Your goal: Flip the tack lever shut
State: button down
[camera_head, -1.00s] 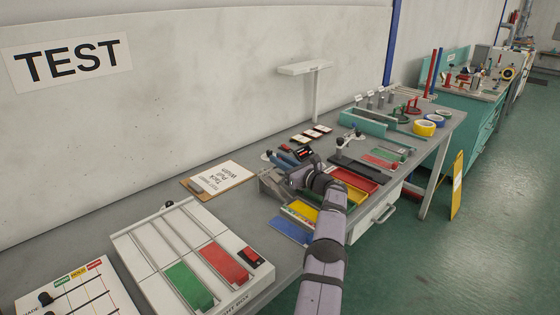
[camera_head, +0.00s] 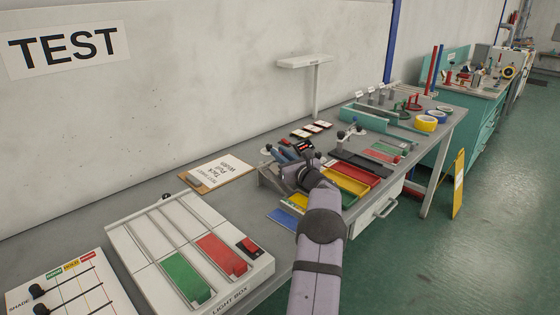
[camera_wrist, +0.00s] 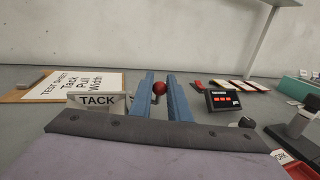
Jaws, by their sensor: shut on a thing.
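The tack lever's red ball knob (camera_wrist: 160,87) shows in the wrist view between the two blue fingers of my gripper (camera_wrist: 161,80). The fingers are shut on it. The lever's shaft is hidden behind the fingers and the gripper body. A white TACK label (camera_wrist: 97,100) stands just left of the fingers. In the head view my gripper (camera_head: 281,148) is over the grey tack tester (camera_head: 268,178) at the middle of the bench. The knob cannot be made out there, and the lever's exact angle cannot be told.
A small display with red digits (camera_wrist: 224,100) sits close right of the fingers. A test-sheet clipboard (camera_head: 217,173) lies to the left. Red and yellow trays (camera_head: 352,172) are right of my arm. The light box (camera_head: 145,262) is in front at left.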

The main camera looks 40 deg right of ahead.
jog(key=shift+s+a+r+m+h+b, duration=0.1)
jog(key=shift+s+m+h+b, duration=0.3)
jog(key=shift+b, duration=0.7)
jog(key=shift+w, duration=0.15)
jog(key=c, duration=1.7)
grip_release()
jog(key=shift+o, duration=0.2)
jog(key=shift+a, duration=0.1)
jog(key=shift+s+f+b, duration=0.25)
jog(key=shift+s+b, duration=0.2)
jog(key=shift+b, duration=0.1)
jog(key=shift+s+a+f+b, duration=0.1)
jog(key=shift+s+a+b, duration=0.2)
jog(key=shift+s+b, duration=0.4)
jog(key=b+v, duration=0.3)
jog(key=shift+s+a, duration=0.15)
jog(key=shift+s, duration=0.15)
jog(key=shift+s+a+r+b, duration=0.2)
jog(key=shift+s+b, duration=0.15)
jog(key=shift+s, duration=0.15)
jog(key=shift+s+a+r+b, duration=0.15)
jog(key=shift+s+b, duration=0.2)
jog(key=shift+s, duration=0.1)
